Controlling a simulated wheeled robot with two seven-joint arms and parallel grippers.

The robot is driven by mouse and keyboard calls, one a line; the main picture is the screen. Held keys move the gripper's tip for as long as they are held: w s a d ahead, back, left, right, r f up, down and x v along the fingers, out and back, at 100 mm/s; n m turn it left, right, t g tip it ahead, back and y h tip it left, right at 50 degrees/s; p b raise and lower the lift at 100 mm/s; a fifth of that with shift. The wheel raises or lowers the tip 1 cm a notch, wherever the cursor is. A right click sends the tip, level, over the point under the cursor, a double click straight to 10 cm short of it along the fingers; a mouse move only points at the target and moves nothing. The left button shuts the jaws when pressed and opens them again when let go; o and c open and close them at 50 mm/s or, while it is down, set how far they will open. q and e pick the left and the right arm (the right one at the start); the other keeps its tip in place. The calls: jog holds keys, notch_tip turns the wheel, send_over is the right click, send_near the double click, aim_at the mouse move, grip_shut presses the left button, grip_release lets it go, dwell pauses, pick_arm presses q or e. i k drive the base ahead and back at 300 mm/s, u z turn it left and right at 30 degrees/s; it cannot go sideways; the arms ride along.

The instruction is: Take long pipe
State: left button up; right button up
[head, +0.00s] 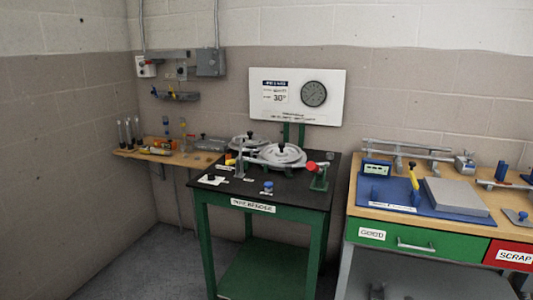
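I cannot single out a loose long pipe with certainty. A long grey bar or tube assembly (408,148) lies along the back of the right workbench. Several short upright rods (128,132) stand at the left end of the wooden wall shelf. The green pipe bender table (253,206) stands in the middle, with round grey bending wheels (281,155) on its black top. Neither of my grippers is in view.
The right workbench (355,212) carries a blue mat (445,211), a grey plate (455,197) and GOOD and SCRAP drawers. A white gauge board (297,95) stands behind the bender. Grey electrical boxes (210,62) hang on the wall. Floor (135,265) is clear at the left.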

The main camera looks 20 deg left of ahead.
aim_at(251, 160)
jog(key=u, duration=1.95)
jog(key=i, duration=3.15)
jog(key=u, duration=1)
jog(key=i, duration=0.65)
jog(key=z, duration=1.8)
